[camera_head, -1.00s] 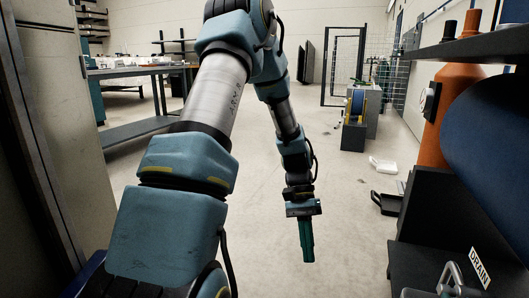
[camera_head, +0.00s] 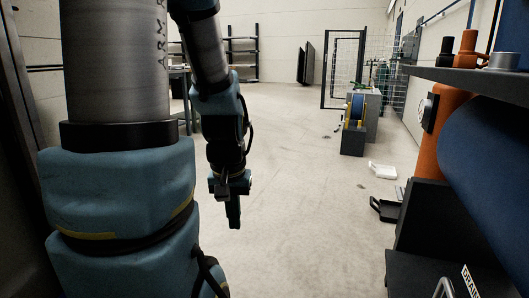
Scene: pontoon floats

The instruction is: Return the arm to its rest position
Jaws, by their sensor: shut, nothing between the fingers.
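My arm fills the left side of the head view, its large blue joint and grey link close to the camera. My gripper (camera_head: 234,215) hangs at the end of the forearm, left of the picture's middle. Its fingers point down over open floor, shut and empty. It touches nothing that I can see.
At right stand an orange cylinder (camera_head: 452,125), a large blue drum (camera_head: 495,165) and a dark shelf (camera_head: 470,78). A black tray (camera_head: 386,210) and a white item (camera_head: 382,170) lie on the floor. A blue reel (camera_head: 356,108) stands farther back. The middle floor (camera_head: 300,220) is clear.

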